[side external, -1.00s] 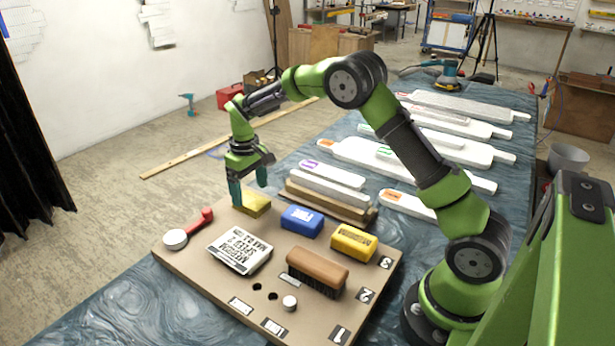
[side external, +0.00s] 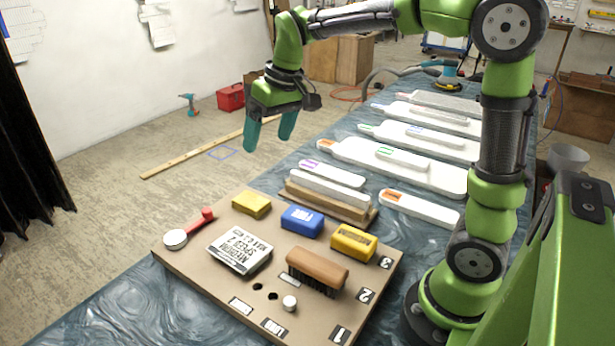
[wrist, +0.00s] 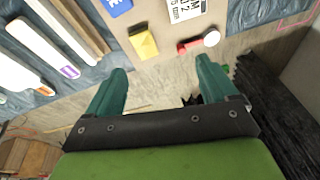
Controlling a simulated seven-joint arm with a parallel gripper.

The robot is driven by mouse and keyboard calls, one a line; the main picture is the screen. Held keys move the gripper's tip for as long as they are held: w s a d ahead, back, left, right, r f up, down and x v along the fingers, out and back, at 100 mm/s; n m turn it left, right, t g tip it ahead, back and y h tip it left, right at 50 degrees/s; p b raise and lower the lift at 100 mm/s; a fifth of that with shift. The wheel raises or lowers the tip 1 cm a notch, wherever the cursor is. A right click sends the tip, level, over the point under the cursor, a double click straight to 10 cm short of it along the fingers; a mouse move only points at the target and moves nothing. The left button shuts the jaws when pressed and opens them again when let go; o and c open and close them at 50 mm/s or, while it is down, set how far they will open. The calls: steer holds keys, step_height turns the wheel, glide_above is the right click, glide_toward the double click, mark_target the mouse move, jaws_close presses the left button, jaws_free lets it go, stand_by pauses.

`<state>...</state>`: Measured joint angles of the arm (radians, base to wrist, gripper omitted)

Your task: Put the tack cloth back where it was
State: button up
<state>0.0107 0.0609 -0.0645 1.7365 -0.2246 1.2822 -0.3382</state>
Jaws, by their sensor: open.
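A plain yellow piece (side external: 252,205), which looks like the tack cloth, lies flat at the far corner of the brown board (side external: 200,290). It also shows in the wrist view (wrist: 145,42). My gripper (side external: 268,142) is open and empty, raised in the air above and beyond that corner, clear of the yellow piece. In the wrist view the gripper (wrist: 162,68) has its two teal fingers spread with nothing between them. A second yellow block (side external: 353,242), with dark print, sits at the board's right side.
The board also holds a blue block (side external: 302,221), a brown brush (side external: 317,270), a printed white packet (side external: 240,250), a red-handled tool (side external: 188,230) and a white knob (side external: 290,303). White paddle-shaped pieces (side external: 400,170) lie on the blue cloth behind. The air around my gripper is clear.

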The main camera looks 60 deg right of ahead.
steer(key=s+a+m+t, duration=0.1)
steer(key=s+a+t, duration=0.1)
steer(key=s, duration=0.6)
steer(key=s+a+f+m+t+y, duration=0.1)
steer(key=s+a+t, duration=0.1)
steer(key=s, duration=0.7)
steer(key=shift+f, duration=0.25)
